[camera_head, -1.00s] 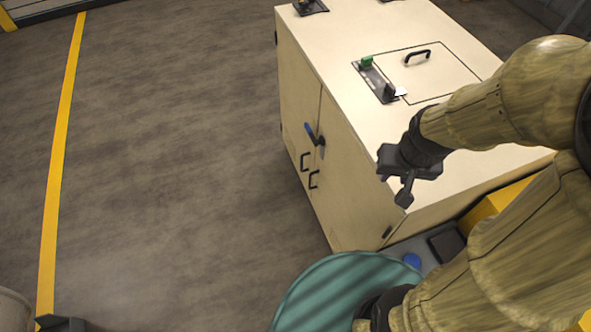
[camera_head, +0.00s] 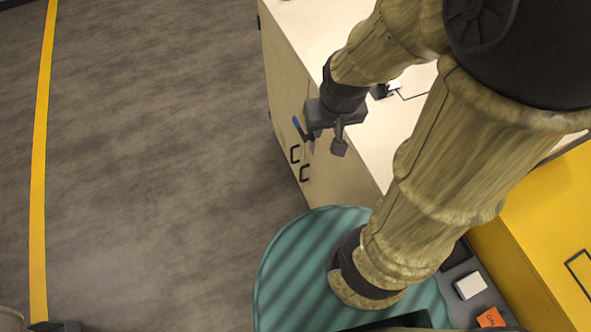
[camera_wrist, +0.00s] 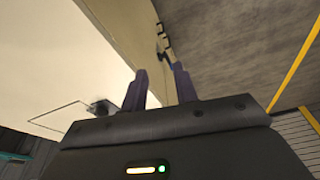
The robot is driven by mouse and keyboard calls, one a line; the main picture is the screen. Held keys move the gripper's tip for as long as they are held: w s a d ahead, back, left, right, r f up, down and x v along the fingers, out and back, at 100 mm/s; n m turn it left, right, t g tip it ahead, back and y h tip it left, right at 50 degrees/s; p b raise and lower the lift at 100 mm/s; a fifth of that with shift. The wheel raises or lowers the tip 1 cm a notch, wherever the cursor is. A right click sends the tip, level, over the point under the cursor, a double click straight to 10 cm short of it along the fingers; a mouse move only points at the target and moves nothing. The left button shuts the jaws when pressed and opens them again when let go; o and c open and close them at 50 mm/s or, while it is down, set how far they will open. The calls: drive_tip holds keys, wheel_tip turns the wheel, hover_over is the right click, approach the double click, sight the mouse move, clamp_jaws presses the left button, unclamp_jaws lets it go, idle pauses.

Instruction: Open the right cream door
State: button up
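The cream cabinet stands at upper centre in the head view, its door face turned left. The right cream door (camera_head: 335,172) is the nearer one and looks shut, with a black handle (camera_head: 304,173). The other door (camera_head: 284,92) has its own black handle (camera_head: 295,154). A blue-tipped dark latch (camera_head: 297,124) sits at the seam above the handles, partly hidden by my gripper. My gripper (camera_head: 325,142) is open and empty, in front of the cabinet's top edge in the picture. In the wrist view its fingers (camera_wrist: 160,85) are apart; the dark handles (camera_wrist: 163,35) show small beyond them.
A teal striped round surface (camera_head: 300,265) lies at the bottom, near the cabinet's near corner. A yellow box (camera_head: 545,235) stands at right, with a white item (camera_head: 470,285) beside it. The brown floor (camera_head: 150,180) left of the doors is clear, with a yellow line (camera_head: 40,160).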

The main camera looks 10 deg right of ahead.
drive_tip(key=shift+f, duration=0.1)
drive_tip(key=w+a+f+n+g+h+b, duration=0.2)
drive_tip(key=w+f+n+h+b, duration=0.15)
drive_tip(key=f+b, duration=0.75)
drive_tip(key=w+a+f+n+g+h+b, duration=0.1)
drive_tip(key=w+f+n+h+b, duration=0.35)
drive_tip(key=f, duration=1.05)
drive_tip(key=w+a+f+n+g+h+b, duration=0.15)
drive_tip(key=f+n+b, duration=0.35)
drive_tip(key=f+b, duration=0.75)
drive_tip(key=w+a+f+n+t+h+b, duration=0.2)
drive_tip(key=a+f+n+t+b, duration=0.1)
drive_tip(key=f, duration=0.5)
drive_tip(key=w+a+f+n+t+h+b, duration=0.2)
drive_tip(key=a+f+n+t+b, duration=0.1)
drive_tip(key=f+b, duration=0.5)
drive_tip(key=w+a+f+n+t+h+b, duration=0.2)
drive_tip(key=a+f+b, duration=0.3)
drive_tip(key=f, duration=0.3)
drive_tip(key=shift+a+f+n+t+h+b, duration=0.15)
drive_tip(key=shift+a+n+t+h+b, duration=0.15)
drive_tip(key=shift+n+t+h+b, duration=0.35)
drive_tip(key=shift+a, duration=0.1)
